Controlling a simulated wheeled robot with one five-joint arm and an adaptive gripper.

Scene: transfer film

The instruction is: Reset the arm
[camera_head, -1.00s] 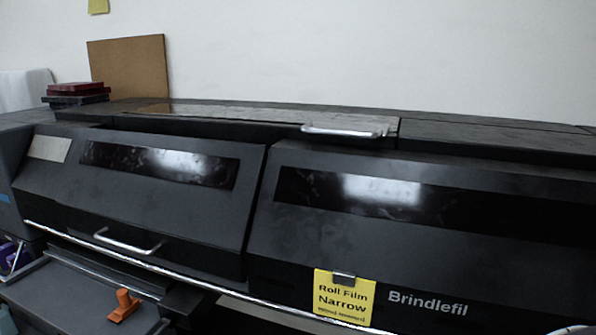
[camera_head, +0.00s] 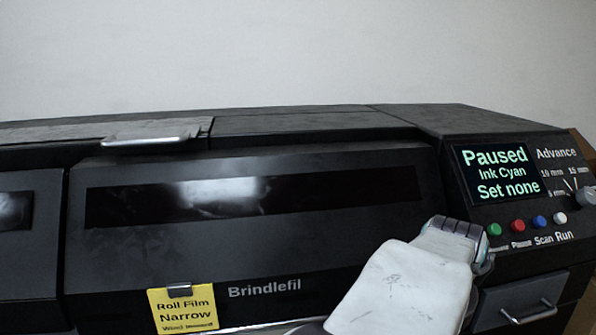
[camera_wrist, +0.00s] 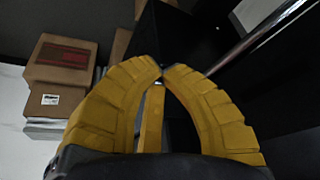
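My gripper (camera_wrist: 163,68) shows in the wrist view as curved yellow fingers whose tips come together at the top. It looks shut, with nothing seen held between the tips. In the head view only a white link of my arm (camera_head: 405,290) shows at the lower right, in front of the black Brindlefil printer (camera_head: 330,235). The gripper itself is out of the head view.
The printer's panel screen (camera_head: 497,172) reads Paused, Ink Cyan, Set none. Coloured buttons (camera_head: 517,226) and a knob (camera_head: 586,196) sit beside it. A yellow Roll Film Narrow card (camera_head: 183,309) hangs at the front. Cardboard boxes (camera_wrist: 62,62) show in the wrist view.

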